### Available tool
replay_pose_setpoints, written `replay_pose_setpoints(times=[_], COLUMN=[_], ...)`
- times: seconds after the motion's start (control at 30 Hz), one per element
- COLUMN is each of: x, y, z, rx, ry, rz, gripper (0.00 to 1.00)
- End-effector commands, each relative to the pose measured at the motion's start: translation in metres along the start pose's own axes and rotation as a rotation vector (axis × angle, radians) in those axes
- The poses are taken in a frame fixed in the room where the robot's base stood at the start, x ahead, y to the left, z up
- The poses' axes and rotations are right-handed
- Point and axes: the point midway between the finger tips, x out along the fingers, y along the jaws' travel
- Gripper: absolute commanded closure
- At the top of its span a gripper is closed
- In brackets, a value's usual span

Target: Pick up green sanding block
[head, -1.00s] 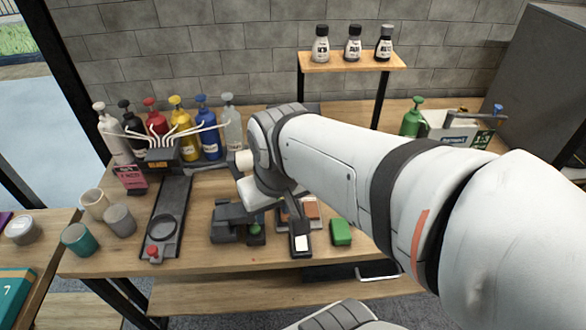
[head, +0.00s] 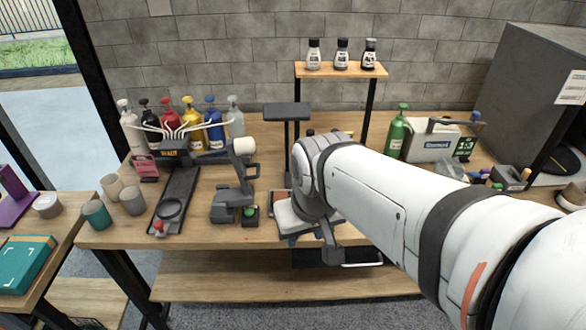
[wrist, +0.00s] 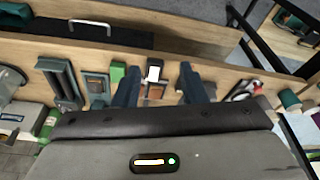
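The green sanding block (wrist: 117,73) lies on the workbench in the wrist view, just left of the left finger. My gripper (wrist: 159,85) is open, its two dark fingers pointing down at the bench, with nothing held between them. A dark tool with a white patch (wrist: 154,72) shows in the gap between the fingers, on the bench beyond them. In the head view my gripper (head: 332,248) is near the front of the bench, and my arm and gripper hide the green block.
Brown blocks (wrist: 97,85) and a dark long device (wrist: 60,82) lie left of the green block in the wrist view. A grey stand (head: 232,200) is left of my gripper in the head view. A raised shelf (head: 340,71) with small bottles stands behind.

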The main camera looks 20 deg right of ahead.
Motion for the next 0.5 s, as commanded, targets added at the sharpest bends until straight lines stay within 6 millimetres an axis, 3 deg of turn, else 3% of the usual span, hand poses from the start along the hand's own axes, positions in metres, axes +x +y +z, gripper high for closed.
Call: replay_pose_setpoints(times=[0.13,0.27,0.33,0.5], x=[0.005,0.024,0.041,0.091], y=[0.004,0.014,0.025,0.063], z=[-0.009,-0.034,-0.052,-0.093], rx=[0.013,0.060,0.089,0.167], ry=[-0.003,-0.006,-0.007,-0.002], rz=[0.003,0.013,0.020,0.039], gripper=[0.49,0.38,0.34,0.34])
